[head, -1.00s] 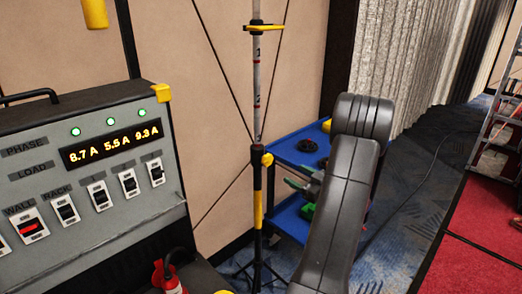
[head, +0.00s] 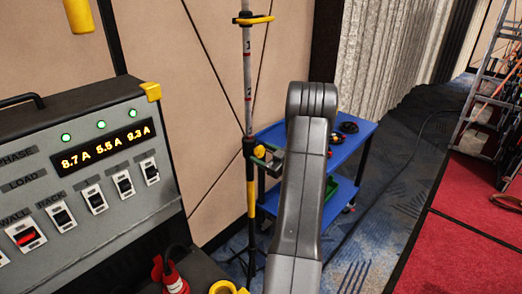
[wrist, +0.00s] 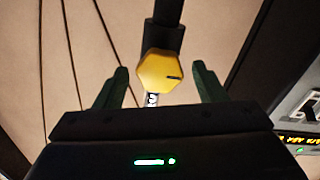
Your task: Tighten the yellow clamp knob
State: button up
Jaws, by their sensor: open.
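The yellow clamp knob (head: 259,152) sits on the black collar of the upright stand pole (head: 248,95) in the head view. In the wrist view the knob (wrist: 160,70) is a yellow hexagon with a short dark mark near its right edge. My gripper (wrist: 160,68) is open, with one green finger on each side of the knob and a visible gap to both. In the head view my gripper (head: 268,158) is at the knob's height, just right of the pole, partly hidden by my arm. I cannot tell how deep the knob lies between the fingers.
A power panel (head: 90,165) with lit readings and switches stands at the left. A blue cart (head: 345,150) is behind my arm. A red platform (head: 470,225) and a ladder (head: 487,95) are at the right. A yellow cylinder (head: 79,15) is at top left.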

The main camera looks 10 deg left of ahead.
jog(key=shift+w+a, duration=0.4)
jog(key=shift+a, duration=0.2)
jog(key=c, duration=1)
